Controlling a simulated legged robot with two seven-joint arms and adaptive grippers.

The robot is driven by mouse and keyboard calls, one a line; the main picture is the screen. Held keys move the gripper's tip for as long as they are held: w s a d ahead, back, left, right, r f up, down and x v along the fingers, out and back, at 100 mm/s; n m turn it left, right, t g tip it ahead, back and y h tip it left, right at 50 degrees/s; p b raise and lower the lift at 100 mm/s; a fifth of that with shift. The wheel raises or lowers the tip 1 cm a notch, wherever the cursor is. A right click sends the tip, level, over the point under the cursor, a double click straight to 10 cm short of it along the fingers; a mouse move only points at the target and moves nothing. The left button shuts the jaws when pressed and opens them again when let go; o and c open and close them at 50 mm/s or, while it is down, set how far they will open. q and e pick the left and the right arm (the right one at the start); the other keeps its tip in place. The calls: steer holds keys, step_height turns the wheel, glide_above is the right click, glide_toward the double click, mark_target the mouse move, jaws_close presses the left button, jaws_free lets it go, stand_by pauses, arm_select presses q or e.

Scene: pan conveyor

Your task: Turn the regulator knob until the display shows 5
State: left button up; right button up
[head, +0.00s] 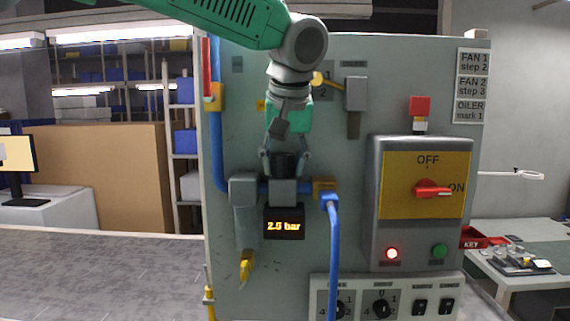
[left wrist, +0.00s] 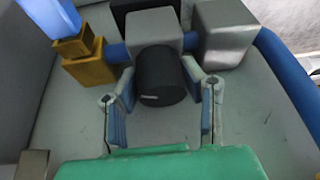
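The regulator knob (head: 284,165) is a black cylinder on top of a grey regulator body on the panel. It also shows in the left wrist view (left wrist: 160,76). The display (head: 284,226) below it shows orange digits that look like 2.5 bar; the last digit is blurred. My left gripper (head: 284,158) comes down from above with its fingers on either side of the knob. In the left wrist view, my left gripper (left wrist: 160,70) is open, its fingertips close beside the knob; contact is not clear. My right gripper is not in view.
A blue pipe (head: 334,255) and a brass fitting (head: 325,187) sit right of the regulator, a grey filter body (head: 244,190) left. A switch box (head: 428,155) with a red rotary handle stands further right. Dials and switches (head: 380,303) are below.

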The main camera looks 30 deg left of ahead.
arm_select(q)
steer(key=shift+r, duration=0.1)
steer(key=shift+m, duration=0.4)
steer(key=m+h+p, duration=0.1)
steer(key=m+p, duration=0.1)
steer(key=shift+r+m+t, duration=0.15)
steer(key=shift+m+t, duration=0.25)
steer(key=m+h+p, duration=0.1)
steer(key=m, duration=0.1)
steer(key=shift+m+p, duration=0.35)
steer(key=shift+m, duration=0.05)
steer(key=shift+m+h+p, duration=0.3)
steer(key=shift+m+h, duration=0.2)
steer(key=shift+m, duration=0.3)
steer(key=shift+m+h, duration=0.5)
steer(key=shift+m, duration=0.9)
